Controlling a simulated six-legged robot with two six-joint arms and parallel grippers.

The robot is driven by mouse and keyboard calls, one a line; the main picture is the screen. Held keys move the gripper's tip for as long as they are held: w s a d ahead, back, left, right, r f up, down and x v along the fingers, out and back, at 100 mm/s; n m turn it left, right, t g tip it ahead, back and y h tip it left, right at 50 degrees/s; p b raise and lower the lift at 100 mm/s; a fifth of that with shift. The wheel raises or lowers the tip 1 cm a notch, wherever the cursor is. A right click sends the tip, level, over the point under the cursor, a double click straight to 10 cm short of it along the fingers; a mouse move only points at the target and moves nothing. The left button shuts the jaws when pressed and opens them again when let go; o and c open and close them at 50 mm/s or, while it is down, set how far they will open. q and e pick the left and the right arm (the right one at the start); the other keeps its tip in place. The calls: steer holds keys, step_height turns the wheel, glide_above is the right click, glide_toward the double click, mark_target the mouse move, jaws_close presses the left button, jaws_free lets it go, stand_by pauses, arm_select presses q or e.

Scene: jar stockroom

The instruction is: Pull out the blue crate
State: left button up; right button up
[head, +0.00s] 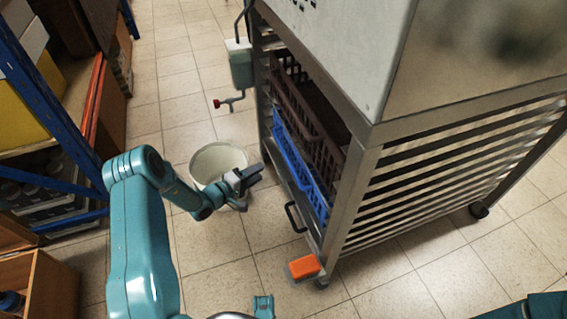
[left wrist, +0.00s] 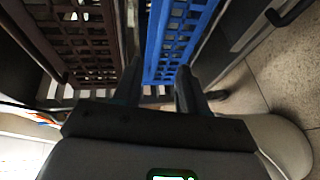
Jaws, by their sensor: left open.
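The blue crate (head: 299,165) sits in the metal rack, below a brown crate (head: 306,120), with its long side facing the aisle. My left gripper (head: 255,172) is open and empty beside the blue crate's aisle side. In the left wrist view, the blue crate (left wrist: 178,40) runs up the middle, with the brown crate to its left. There the two dark fingertips of my left gripper (left wrist: 160,84) lie on either side of the blue crate's near end. I cannot tell whether they touch it.
The metal rack (head: 362,195) has a drawer with a black handle (head: 295,217) below the crates. A white bucket (head: 217,158) stands behind my left gripper. An orange block (head: 304,267) is by the rack's near corner. Blue shelving (head: 45,100) lines the left; tiled floor lies between.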

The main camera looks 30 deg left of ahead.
arm_select(q)
steer(key=b+x, duration=0.4)
steer(key=x, duration=0.8)
steer(key=shift+w+f, duration=0.2)
steer(key=shift+w, duration=0.1)
steer(key=shift+d, duration=0.1)
jaws_close()
arm_select(e)
steer(key=shift+t, duration=0.3)
steer(key=f, duration=0.1)
steer(key=w+f, duration=0.1)
steer(key=f, duration=0.2)
steer(key=shift+w+d+f, duration=0.15)
steer(key=shift+d+f, duration=0.15)
steer(key=shift+d, duration=0.1)
